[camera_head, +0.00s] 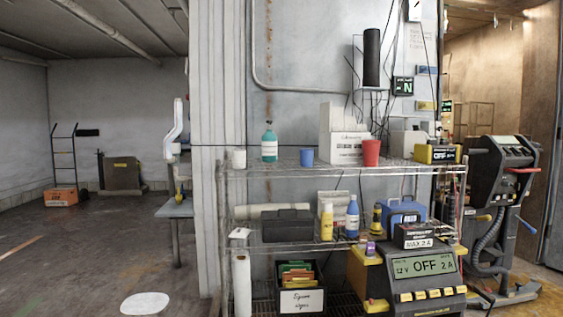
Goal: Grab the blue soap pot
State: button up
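A teal-blue soap bottle with a dark pump top (269,146) stands upright on the top shelf of the wire rack (250,171), left of its middle. It looks like the blue soap pot. A plain blue cup (307,157) stands just to its right, apart from it. A blue bottle with a white label (352,217) stands on the shelf below. My gripper cannot be made out in this view, and nothing covers the soap bottle.
A white cup (239,159) stands left of the soap bottle. A white box (345,146) and a red cup (371,152) are farther right. A small grey table (176,207) stands left of the rack. The floor at the left (80,250) is mostly open.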

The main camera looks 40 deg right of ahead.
aim_at(306, 155)
jog(key=z, duration=0.35)
jog(key=i, duration=1.45)
jog(key=z, duration=1.35)
jog(key=i, duration=1.1)
jog(key=z, duration=1.4)
jog(key=i, duration=0.2)
jog(key=z, duration=0.1)
